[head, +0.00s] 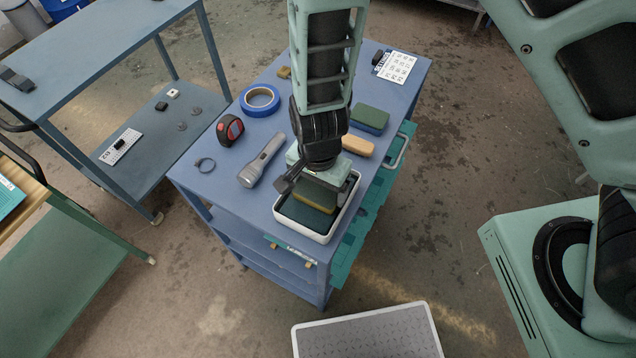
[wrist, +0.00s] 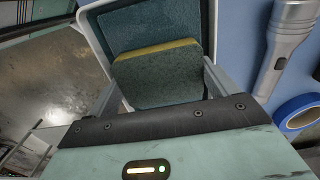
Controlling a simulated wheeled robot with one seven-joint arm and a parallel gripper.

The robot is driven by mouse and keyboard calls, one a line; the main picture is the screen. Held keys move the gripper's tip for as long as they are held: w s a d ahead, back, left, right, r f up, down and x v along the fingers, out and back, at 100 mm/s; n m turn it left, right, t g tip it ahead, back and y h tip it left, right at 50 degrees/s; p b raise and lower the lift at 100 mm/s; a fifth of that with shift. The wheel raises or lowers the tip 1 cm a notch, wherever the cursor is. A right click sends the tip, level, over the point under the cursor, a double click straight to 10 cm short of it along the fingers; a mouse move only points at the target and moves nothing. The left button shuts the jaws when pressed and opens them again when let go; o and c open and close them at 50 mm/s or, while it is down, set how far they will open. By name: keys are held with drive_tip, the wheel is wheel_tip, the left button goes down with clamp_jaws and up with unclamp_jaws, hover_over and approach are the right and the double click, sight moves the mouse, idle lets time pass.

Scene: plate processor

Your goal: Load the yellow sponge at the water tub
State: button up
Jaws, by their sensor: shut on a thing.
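My gripper (wrist: 160,90) is shut on a sponge with a dark green-grey face and a yellow layer (wrist: 155,50). In the head view the sponge (head: 315,196) sits below my gripper, at the white-rimmed water tub (head: 292,230), which stands near the table's front corner. The tub holds dark blue-green contents, and its rim also shows in the wrist view (wrist: 95,30). The sponge is over or inside the tub. I cannot tell whether its underside touches the contents. My wrist hides the tub's far side in the head view.
On the blue table (head: 225,180) are a grey flashlight (head: 262,160), a blue tape roll (head: 260,99), a red-and-black tape measure (head: 230,130), a green sponge (head: 369,118) and a tan block (head: 357,146). The flashlight lies close left of the tub. Another blue table (head: 90,60) stands left.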

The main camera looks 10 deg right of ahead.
sight(318, 188)
drive_tip(key=shift+r+p, duration=3.05)
drive_tip(key=shift+r, duration=0.35)
drive_tip(key=shift+s+f, duration=0.1)
